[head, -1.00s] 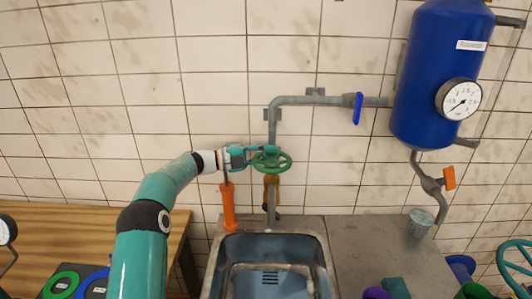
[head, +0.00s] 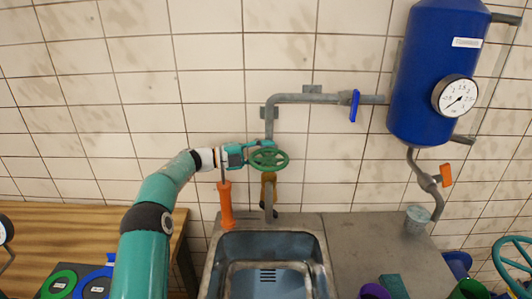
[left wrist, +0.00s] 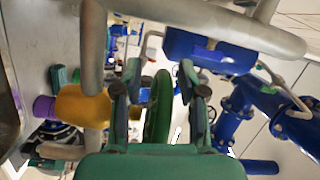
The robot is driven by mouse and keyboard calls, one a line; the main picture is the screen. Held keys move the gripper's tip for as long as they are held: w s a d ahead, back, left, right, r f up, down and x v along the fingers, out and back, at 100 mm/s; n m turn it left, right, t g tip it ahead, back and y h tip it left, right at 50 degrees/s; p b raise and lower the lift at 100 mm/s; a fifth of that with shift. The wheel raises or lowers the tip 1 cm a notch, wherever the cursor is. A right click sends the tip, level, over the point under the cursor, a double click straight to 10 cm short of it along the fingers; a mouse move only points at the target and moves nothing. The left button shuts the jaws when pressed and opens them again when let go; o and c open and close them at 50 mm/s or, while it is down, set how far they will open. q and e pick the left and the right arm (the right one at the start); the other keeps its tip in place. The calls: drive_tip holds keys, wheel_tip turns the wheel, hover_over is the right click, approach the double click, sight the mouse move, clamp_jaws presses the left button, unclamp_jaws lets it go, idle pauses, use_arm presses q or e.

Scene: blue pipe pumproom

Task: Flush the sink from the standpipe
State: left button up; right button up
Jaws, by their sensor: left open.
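The standpipe (head: 268,125) is a grey pipe running down the tiled wall to a brass body (head: 268,187) above the sink (head: 217,262). A green handwheel (head: 270,161) sits on it. My left gripper (head: 262,146) is at the wheel, its fingers reaching in from the left. In the left wrist view the wheel's rim (left wrist: 158,110) stands edge-on between the open fingers (left wrist: 158,80), with a gap visible on both sides. The brass body (left wrist: 80,104) is left of them. My right gripper is not in view.
A blue lever (head: 354,106) is on the upper pipe, leading to a blue tank (head: 425,80) with a gauge (head: 455,96). An orange upright handle (head: 226,206) stands close below my left gripper.

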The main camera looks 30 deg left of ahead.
use_arm(q)
drive_tip(key=v, duration=1.2)
